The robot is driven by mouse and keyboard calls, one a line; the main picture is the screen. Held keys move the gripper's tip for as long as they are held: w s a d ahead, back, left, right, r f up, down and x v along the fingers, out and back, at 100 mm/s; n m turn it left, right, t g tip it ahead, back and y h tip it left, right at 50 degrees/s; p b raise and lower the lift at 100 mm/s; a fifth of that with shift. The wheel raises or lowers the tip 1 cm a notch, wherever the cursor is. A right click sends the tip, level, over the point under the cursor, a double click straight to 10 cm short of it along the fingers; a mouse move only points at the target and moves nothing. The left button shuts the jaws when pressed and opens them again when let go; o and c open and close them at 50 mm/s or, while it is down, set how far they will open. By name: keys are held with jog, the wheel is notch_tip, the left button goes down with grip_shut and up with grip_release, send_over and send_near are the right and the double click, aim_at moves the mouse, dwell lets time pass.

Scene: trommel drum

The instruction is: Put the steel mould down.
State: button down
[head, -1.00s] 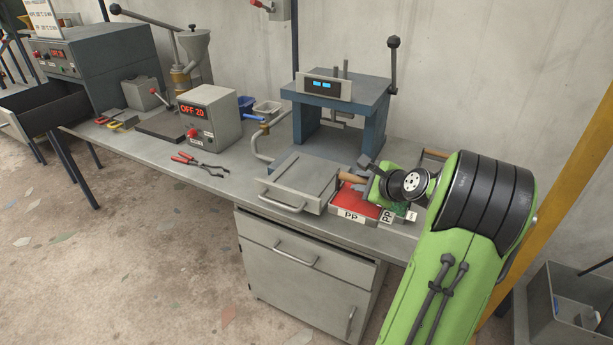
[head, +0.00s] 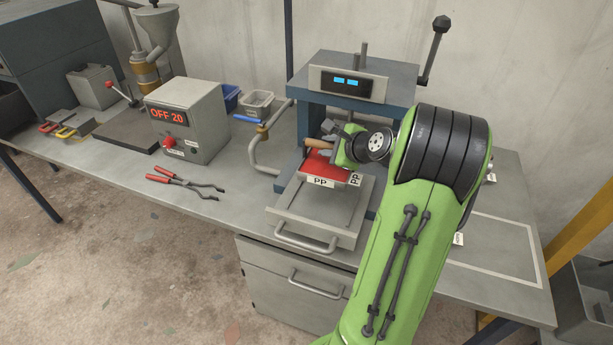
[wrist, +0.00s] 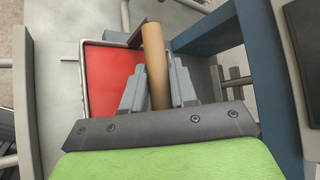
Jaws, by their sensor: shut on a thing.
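The steel mould (head: 320,181) holds a red fill and carries white PP labels on its front and right side. Its thin steel rim and red fill (wrist: 107,75) show in the wrist view. My gripper (head: 338,147) is shut on the mould's wooden handle (wrist: 154,55), with one finger on each side. The mould looks level over the back part of the press's pulled-out steel tray (head: 335,217). I cannot tell whether it touches the tray. My arm and gripper hide its right rear.
The blue press (head: 388,77) stands just behind, with a post close to the mould. A control box (head: 188,118) reads OFF 20. Red-handled tongs (head: 185,183) lie on the bench to the left. An outlined bench area (head: 490,250) at right looks mostly clear.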

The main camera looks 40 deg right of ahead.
aim_at(315, 169)
jog(key=shift+w+d, duration=0.1)
jog(key=shift+w, duration=0.15)
jog(key=f+b, duration=0.1)
jog(key=f, duration=0.2)
jog(key=f+b, duration=0.1)
jog(key=f, duration=0.2)
jog(key=f+b, duration=0.1)
jog(key=f, duration=0.2)
jog(key=shift+s+f, duration=0.25)
jog(key=shift+s, duration=0.05)
jog(key=c, duration=0.9)
grip_release()
jog(key=shift+f, duration=0.1)
